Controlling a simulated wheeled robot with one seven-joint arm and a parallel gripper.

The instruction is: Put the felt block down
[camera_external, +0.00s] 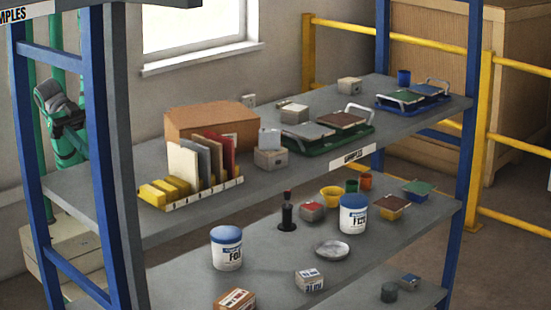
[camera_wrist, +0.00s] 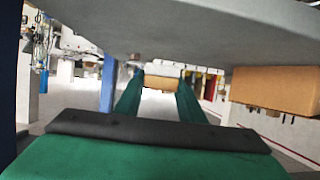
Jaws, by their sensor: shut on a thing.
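My gripper (camera_wrist: 162,78) shows in the wrist view as two long green fingers reaching away from the camera. A tan block-like thing, apparently the felt block (camera_wrist: 163,82), fills the gap between the fingertips, and the gripper is shut on it. Its felt face cannot be made out. In the external view my green and grey arm (camera_external: 68,135) is at the far left, behind the blue shelf post. The fingertips and the held block cannot be made out there. The arm is outside the shelf, left of the upper board (camera_external: 150,222).
The upper board holds a cardboard box (camera_external: 235,126), a rack of upright sample tiles (camera_external: 213,187), small grey blocks and two carrying trays (camera_external: 333,143) (camera_external: 398,105). The lower board (camera_external: 190,280) holds tubs, a dark bottle (camera_external: 288,215) and cups. Blue posts (camera_external: 66,90) bound the shelf.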

